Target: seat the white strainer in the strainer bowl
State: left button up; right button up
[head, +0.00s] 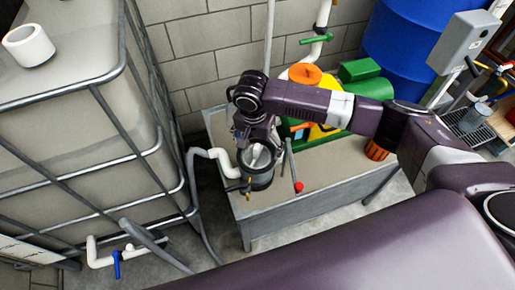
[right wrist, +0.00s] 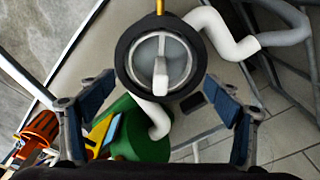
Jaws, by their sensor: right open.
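The strainer bowl (right wrist: 124,62) is a black round housing on white piping. In the head view the bowl (head: 260,183) stands at the left end of the grey bench. A pale round piece with a raised bar, which looks like the white strainer (right wrist: 161,74), sits inside its rim; how deep it sits I cannot tell. It also shows in the head view (head: 258,158). My right gripper (right wrist: 160,103) is open, its fingers apart and touching nothing. In the head view the right gripper (head: 256,150) is over the bowl and partly hides it. My left gripper is not in view.
A green pump (head: 358,82) and an orange cap (head: 305,73) are behind my right arm. An orange ribbed knob (head: 376,150) and a red-tipped lever (head: 298,186) are on the bench. A caged tank (head: 75,110) stands left.

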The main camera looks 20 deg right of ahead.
notch_tip(320, 180, up, 12)
jog(key=s+a, duration=0.1)
jog(key=shift+p, duration=0.3)
jog(key=shift+s, duration=0.1)
dwell(0.3)
